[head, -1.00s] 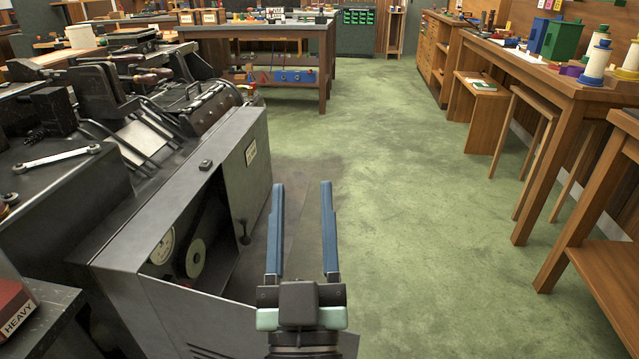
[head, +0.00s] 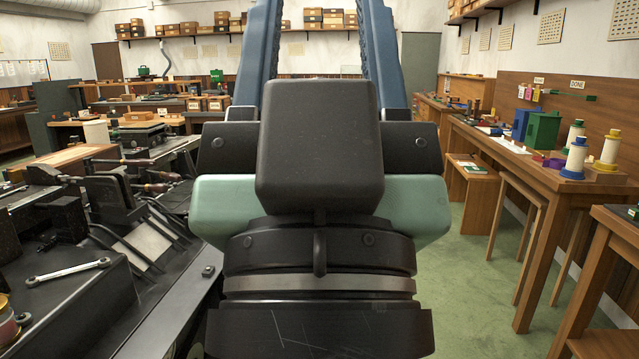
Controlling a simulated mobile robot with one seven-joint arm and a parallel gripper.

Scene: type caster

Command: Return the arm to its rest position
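My gripper (head: 315,45) fills the middle of the head view, large and close to the camera. Its two blue fingers point up and away, spread wide apart, with nothing between them in the visible part. The fingertips run out of the top of the picture. Its black and pale green body hides the aisle and part of the room behind it. It touches nothing that I can see.
A wooden bench (head: 535,170) with spools and a green box (head: 541,132) stands on the right. Green floor (head: 470,285) is clear between. Shelves of boxes (head: 236,30) line the back wall.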

